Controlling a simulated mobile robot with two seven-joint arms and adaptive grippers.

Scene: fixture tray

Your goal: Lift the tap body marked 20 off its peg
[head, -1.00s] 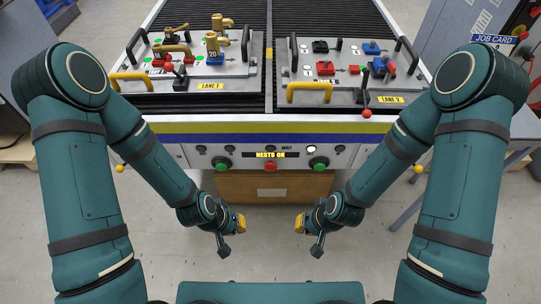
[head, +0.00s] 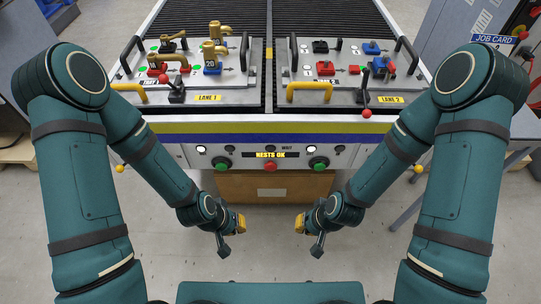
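The tap body marked 20 (head: 211,54) is brass-coloured and upright on a blue block (head: 212,69) on the lane 1 tray (head: 244,92). Its number faces me; its peg is hidden. A second brass tap (head: 215,32) stands just behind it, partly overlapping it in view. My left gripper (head: 223,250) and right gripper (head: 317,250) hang low in front of the machine, well below and nearer than the tray, apart from every part. Both are small and dark here, and I cannot see whether their fingers are open or shut.
Other brass parts (head: 173,60) and a black clamp with a red knob (head: 176,93) sit left of the tap. The lane 2 tray (head: 350,92) holds red and blue blocks and a red-knobbed lever (head: 366,100). Yellow handles (head: 129,93) edge the tray fronts.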

